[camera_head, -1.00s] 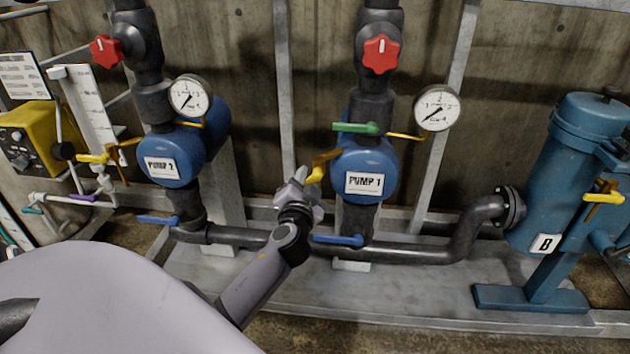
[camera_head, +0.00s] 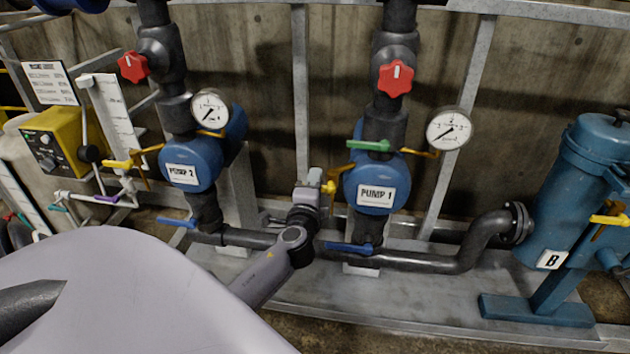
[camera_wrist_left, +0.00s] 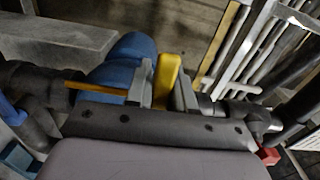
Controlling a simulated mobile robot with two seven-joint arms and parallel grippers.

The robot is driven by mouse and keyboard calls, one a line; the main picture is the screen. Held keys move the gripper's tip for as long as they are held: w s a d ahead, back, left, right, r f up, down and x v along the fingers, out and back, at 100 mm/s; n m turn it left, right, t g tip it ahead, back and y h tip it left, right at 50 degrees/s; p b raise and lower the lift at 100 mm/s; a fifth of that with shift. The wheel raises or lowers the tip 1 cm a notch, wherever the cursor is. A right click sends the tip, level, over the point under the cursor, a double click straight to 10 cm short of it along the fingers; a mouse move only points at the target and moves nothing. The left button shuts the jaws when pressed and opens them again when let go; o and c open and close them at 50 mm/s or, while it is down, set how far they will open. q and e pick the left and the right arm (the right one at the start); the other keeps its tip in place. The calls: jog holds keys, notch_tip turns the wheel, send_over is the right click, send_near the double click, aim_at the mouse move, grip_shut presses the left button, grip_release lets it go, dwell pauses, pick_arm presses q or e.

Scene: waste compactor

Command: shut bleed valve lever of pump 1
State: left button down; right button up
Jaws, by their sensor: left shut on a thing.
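Pump 1 (camera_head: 377,188) is a blue round body with a white "PUMP 1" label, right of centre in the head view. A small yellow lever (camera_head: 329,187) sits at its left side, by a thin orange-yellow pipe (camera_head: 341,170). My left gripper (camera_head: 318,184) is at this lever. In the left wrist view, the yellow lever (camera_wrist_left: 167,76) stands between the two grey fingers (camera_wrist_left: 164,92), and the gripper is shut on it. The part of the lever inside the grip is hidden. My right gripper is in neither view.
Above pump 1 are a green lever (camera_head: 369,146), a red knob (camera_head: 396,77) and a gauge (camera_head: 449,129). A blue lever (camera_head: 349,249) lies below. Pump 2 (camera_head: 190,165) stands left. A blue vessel (camera_head: 588,160) stands right.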

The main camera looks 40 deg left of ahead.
pick_arm(q)
jog(key=shift+r+m, duration=0.25)
jog(key=shift+m, duration=0.05)
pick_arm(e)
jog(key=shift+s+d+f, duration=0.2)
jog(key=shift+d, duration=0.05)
pick_arm(q)
jog(key=c, duration=1.1)
grip_release()
jog(key=shift+o, duration=0.2)
jog(key=shift+f, duration=0.1)
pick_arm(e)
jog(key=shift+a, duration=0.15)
pick_arm(q)
jog(key=v, duration=0.7)
